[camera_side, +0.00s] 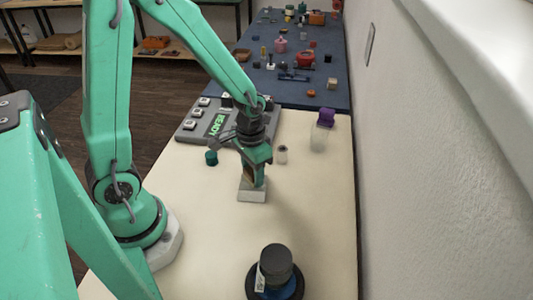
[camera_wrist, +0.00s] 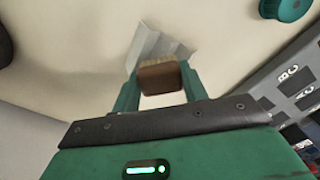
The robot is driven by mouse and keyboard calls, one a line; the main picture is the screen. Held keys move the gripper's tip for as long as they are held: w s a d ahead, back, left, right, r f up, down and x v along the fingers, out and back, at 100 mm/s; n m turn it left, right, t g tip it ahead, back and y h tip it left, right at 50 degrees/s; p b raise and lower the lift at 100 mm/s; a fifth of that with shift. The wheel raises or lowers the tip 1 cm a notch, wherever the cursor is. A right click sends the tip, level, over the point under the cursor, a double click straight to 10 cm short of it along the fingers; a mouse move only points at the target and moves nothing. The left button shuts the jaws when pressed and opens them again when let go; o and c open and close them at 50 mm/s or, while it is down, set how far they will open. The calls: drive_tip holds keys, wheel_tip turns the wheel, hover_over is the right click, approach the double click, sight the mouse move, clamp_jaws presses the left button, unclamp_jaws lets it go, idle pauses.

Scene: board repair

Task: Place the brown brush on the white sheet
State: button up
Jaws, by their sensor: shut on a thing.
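The brown brush (camera_wrist: 159,79) is between the two fingers of my gripper (camera_wrist: 157,82) in the wrist view. Its brown block faces the camera and its pale bristles point away, toward the white sheet (camera_wrist: 148,42). My gripper is shut on the brush. In the side view, my gripper (camera_side: 256,183) points down at the white sheet (camera_side: 252,197), which lies on the cream table. The brush is right over or on the sheet; I cannot tell whether they touch. My fingers hide most of the brush in the side view.
A grey device with a green READY display (camera_side: 215,124) stands behind my gripper. A teal cap (camera_side: 211,158) and a small jar (camera_side: 282,155) are close by. A black round object (camera_side: 275,270) stands at the front.

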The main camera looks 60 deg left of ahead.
sight(252, 170)
drive_tip(key=shift+f, duration=0.3)
drive_tip(key=o, duration=1)
drive_tip(key=shift+r, duration=0.15)
wheel_tip(252, 170, up, 12)
idle(0.4)
drive_tip(key=shift+r, duration=0.1)
idle(0.4)
drive_tip(key=s+r+t, duration=0.5)
drive_tip(key=s+r, duration=0.2)
drive_tip(key=r, duration=0.2)
drive_tip(key=shift+s+t, duration=0.15)
drive_tip(key=shift+t, duration=0.15)
idle(0.3)
